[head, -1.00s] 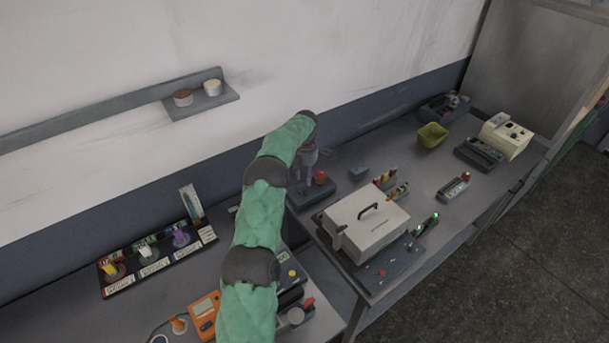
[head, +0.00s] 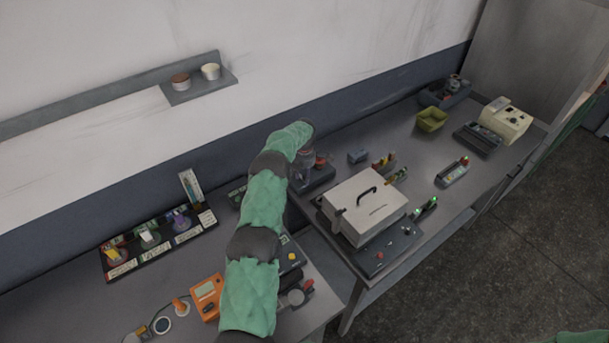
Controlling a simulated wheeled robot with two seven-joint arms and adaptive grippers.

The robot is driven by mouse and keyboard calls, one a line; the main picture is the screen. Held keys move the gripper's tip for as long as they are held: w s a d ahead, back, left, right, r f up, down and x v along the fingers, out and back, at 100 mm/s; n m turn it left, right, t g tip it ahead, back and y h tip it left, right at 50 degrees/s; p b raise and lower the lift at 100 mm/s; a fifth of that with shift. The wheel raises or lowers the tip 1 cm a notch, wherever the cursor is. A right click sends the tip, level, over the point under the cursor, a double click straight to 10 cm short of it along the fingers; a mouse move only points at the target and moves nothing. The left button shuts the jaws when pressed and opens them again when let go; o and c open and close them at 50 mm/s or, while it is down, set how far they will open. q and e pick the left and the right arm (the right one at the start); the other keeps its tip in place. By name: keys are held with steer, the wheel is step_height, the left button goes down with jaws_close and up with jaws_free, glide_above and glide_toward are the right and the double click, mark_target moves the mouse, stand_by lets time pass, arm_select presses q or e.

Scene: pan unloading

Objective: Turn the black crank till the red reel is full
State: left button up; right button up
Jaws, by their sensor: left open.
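My left arm reaches up over the benches, and its gripper (head: 304,168) points down at the back of the right bench, beside a small dark device with a red part (head: 321,161). The gripper partly hides this device. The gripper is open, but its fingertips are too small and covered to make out. I cannot tell whether the red part is the red reel, and I cannot pick out a black crank. My right gripper is not in view.
A pale box with a black handle (head: 364,212) stands right of my left arm. A yellow-green bin (head: 431,119) and a cream device (head: 506,120) stand farther back. An orange meter (head: 207,296) and a labelled tray (head: 157,244) are on the left bench. A wall shelf (head: 200,91) holds two small cups.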

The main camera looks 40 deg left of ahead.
arm_select(q)
steer(key=shift+f, duration=0.1)
jaws_close()
